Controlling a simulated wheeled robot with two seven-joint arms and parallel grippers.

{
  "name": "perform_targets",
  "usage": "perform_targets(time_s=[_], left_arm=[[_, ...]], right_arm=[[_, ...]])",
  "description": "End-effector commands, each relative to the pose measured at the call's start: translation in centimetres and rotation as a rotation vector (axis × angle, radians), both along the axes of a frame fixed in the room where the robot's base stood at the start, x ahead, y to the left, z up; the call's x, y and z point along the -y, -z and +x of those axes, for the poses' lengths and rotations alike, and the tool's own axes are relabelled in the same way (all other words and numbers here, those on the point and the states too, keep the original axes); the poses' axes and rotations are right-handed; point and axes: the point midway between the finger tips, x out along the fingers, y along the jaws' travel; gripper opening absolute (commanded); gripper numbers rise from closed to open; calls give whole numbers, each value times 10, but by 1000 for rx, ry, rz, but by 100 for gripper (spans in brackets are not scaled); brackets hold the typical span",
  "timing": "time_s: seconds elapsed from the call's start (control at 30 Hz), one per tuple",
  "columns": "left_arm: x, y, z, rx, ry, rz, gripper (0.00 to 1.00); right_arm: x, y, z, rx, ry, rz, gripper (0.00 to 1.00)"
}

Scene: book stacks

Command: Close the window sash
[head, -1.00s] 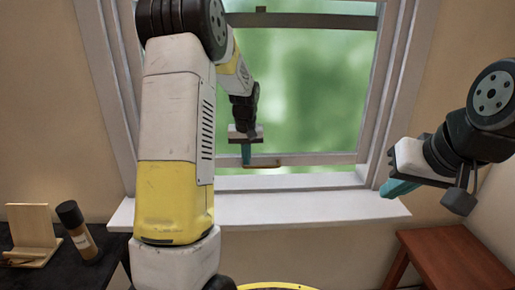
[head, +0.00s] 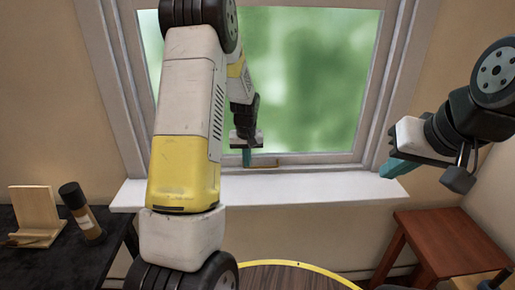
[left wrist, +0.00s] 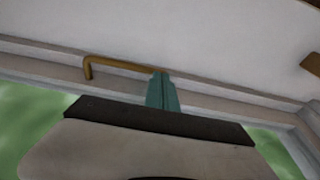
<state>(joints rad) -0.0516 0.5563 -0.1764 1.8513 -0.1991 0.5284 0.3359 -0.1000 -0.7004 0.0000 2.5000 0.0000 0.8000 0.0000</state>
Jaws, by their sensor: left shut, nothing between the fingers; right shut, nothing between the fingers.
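The window sash (head: 310,158) is a light frame around blurred green glass. Its bottom rail sits down at the white sill (head: 300,187), with no clear gap showing between them. A brass bar handle (head: 264,162) is on the rail; it also shows in the left wrist view (left wrist: 120,64). My left gripper (head: 246,158) is shut and empty, its teal fingertips at one end of the handle. In the left wrist view the fingers (left wrist: 162,92) overlap that end; contact is hard to tell. My right gripper (head: 392,168) is shut and empty, near the sill's right end.
A dark table (head: 70,245) at left holds a wooden stand (head: 36,212) and a dark-capped bottle (head: 80,208). A reddish wooden stool (head: 450,240) stands at lower right. A yellow-rimmed round thing (head: 310,268) is on the floor below. The sill is bare.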

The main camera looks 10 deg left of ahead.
Motion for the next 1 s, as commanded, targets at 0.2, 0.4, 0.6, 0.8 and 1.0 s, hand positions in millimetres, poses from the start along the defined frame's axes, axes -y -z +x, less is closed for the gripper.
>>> perform_targets(time_s=[0.2,0.4,0.6,0.8,1.0], left_arm=[[0,8,-3,-12,-3,-1,0],[-1,-2,-3,-10,-4,-1,0],[-6,-44,1,5,-2,1,0],[-2,-91,-9,6,0,1,0],[0,-124,-16,3,0,1,0]], right_arm=[[0,0,0,0,0,0,0],[0,0,0,0,0,0,0],[0,0,0,0,0,0,0],[0,0,0,0,0,0,0],[0,0,0,0,0,0,0]])
